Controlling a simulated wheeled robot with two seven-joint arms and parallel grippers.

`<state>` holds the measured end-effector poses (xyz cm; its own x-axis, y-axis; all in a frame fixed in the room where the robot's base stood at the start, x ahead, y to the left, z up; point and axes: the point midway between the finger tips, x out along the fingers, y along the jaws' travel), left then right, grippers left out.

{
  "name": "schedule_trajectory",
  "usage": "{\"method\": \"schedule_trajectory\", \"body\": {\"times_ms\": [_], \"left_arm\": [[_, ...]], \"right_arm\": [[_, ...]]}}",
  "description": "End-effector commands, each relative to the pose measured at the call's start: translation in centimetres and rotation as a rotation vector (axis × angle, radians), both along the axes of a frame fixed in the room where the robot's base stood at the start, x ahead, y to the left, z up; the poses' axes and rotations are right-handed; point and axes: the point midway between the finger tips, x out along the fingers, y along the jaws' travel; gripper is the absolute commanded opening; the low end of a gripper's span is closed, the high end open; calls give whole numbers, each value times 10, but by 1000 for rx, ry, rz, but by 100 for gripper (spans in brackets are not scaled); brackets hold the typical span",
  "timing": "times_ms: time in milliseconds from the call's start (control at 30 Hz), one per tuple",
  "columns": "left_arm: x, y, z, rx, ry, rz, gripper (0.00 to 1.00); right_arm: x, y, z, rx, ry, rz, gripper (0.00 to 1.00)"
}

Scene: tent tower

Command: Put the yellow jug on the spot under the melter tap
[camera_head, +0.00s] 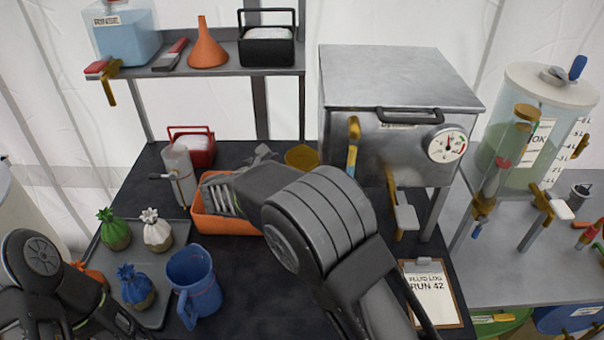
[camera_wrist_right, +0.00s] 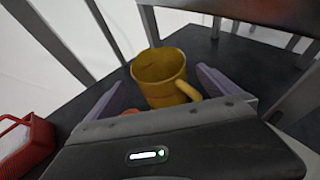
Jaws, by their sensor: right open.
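The yellow jug (camera_head: 302,157) stands upright on the dark table at the back, its lower part hidden by my right arm. In the right wrist view the yellow jug (camera_wrist_right: 163,72) appears between the two fingers of my right gripper (camera_wrist_right: 160,86), its handle towards the right finger. That gripper is open, with gaps beside the jug. The melter (camera_head: 400,90) is a grey metal box with a dial, right of the jug. Its brass tap (camera_head: 392,185) has a pale handle; I cannot make out the spot below. My left gripper (camera_head: 105,318) is at the lower left, its fingers unclear.
An orange bin (camera_head: 228,224) lies beneath my right wrist. A red basket (camera_head: 192,152), a blue jug (camera_head: 195,275) and a tray (camera_head: 180,238) of pouches are to the left. A clipboard (camera_head: 433,295) lies at the front right. Melter legs stand close to the jug.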

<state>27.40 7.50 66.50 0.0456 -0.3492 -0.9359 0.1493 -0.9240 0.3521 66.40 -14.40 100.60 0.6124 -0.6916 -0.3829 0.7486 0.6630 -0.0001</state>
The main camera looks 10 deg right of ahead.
Motion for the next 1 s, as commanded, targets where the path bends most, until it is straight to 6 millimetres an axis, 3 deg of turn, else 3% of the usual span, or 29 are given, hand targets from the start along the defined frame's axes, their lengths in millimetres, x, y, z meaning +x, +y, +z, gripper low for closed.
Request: {"method": "schedule_trajectory", "body": {"times_ms": [67, 233, 867, 1000], "left_arm": [[-1, 0, 12, 2, 3, 0, 100], [-2, 1, 16, 4, 7, 2, 100], [-2, 1, 15, 4, 7, 2, 100], [-2, 1, 15, 4, 7, 2, 100]], "right_arm": [[7, -10, -1, -4, 2, -3, 100], [20, -23, -12, -2, 1, -1, 100], [21, -25, -14, 0, 0, -1, 100], [21, -25, -14, 0, 0, -1, 89]]}}
